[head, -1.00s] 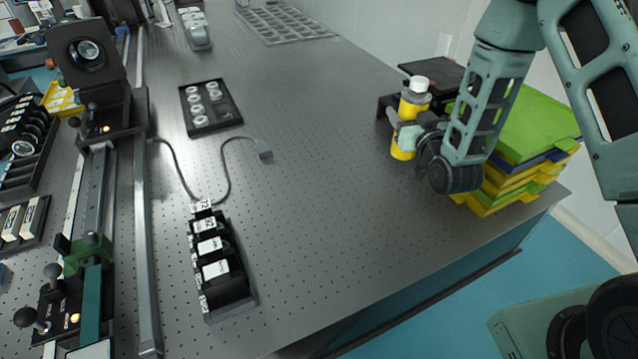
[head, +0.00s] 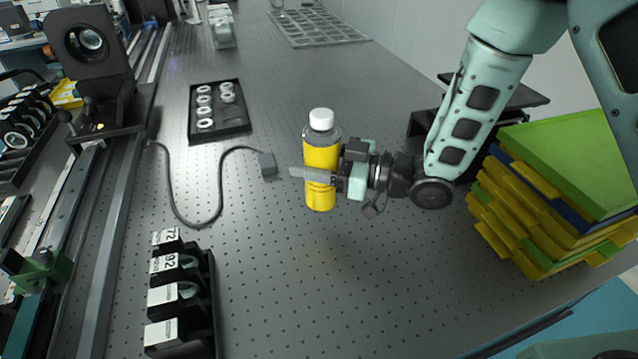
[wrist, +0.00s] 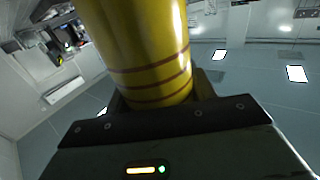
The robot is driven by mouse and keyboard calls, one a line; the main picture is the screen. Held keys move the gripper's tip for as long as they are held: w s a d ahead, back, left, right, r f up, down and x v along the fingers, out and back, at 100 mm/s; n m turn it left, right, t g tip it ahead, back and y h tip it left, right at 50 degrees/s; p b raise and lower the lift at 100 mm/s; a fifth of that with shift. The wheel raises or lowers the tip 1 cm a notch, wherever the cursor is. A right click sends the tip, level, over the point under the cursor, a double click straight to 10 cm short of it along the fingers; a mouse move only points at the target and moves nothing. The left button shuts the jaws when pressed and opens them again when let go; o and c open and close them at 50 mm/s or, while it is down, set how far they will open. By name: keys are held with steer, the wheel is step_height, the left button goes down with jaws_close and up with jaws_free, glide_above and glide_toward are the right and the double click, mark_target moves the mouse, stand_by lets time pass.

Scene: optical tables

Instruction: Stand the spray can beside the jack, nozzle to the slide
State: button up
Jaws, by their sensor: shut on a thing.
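The spray can (head: 321,180) is a yellow cylinder with a clear shoulder and a white top (head: 321,119). It is upright near mid-table in the head view. My gripper (head: 322,176) reaches in from the right and is shut around the can's middle. In the wrist view the can's yellow side (wrist: 145,50) fills the space between the jaws. It looks lifted off the table, but the gap is hard to judge. Which way the nozzle faces is unclear. A black flat-topped stand (head: 515,92), perhaps the jack, is partly hidden behind my arm. A long rail (head: 110,215), possibly the slide, runs along the left.
A stack of green and yellow trays (head: 545,215) stands at the right edge. A black tray of rings (head: 240,120), a grey cable-end box (head: 267,164) and a black holder with labelled plates (head: 205,300) lie left of the can. The table in front of the can is clear.

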mark_target(313, 184)
steer(key=shift+f, duration=2.75)
steer(key=shift+f, duration=0.1)
steer(key=shift+f, duration=0.15)
steer(key=o, duration=1.1)
steer(key=shift+o, duration=0.2)
